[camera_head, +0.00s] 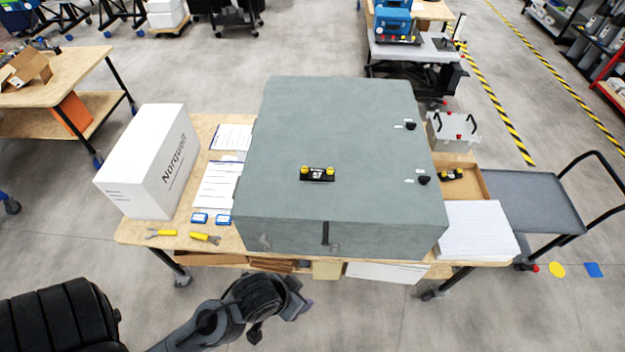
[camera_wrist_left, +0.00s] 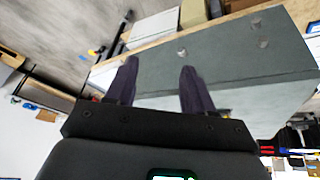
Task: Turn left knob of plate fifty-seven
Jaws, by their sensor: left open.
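Plate fifty-seven (camera_head: 317,175) is a small black plate marked 57, on top of the large grey cabinet (camera_head: 340,110). My left gripper (camera_head: 300,300) is in front of the table, below and left of the cabinet's front face, well apart from the plate. In the left wrist view my left gripper (camera_wrist_left: 157,80) has its two dark fingers spread with nothing between them, and the grey cabinet (camera_wrist_left: 225,60) lies beyond them. The plate does not show there. My right gripper is not in view.
A white Norquell box (camera_head: 150,160), papers (camera_head: 217,185), blue-edged cards and yellow-handled tools (camera_head: 205,238) lie left of the cabinet. A paper stack (camera_head: 478,230) and an open wooden tray (camera_head: 470,185) are right. The cabinet top around the plate is mostly clear.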

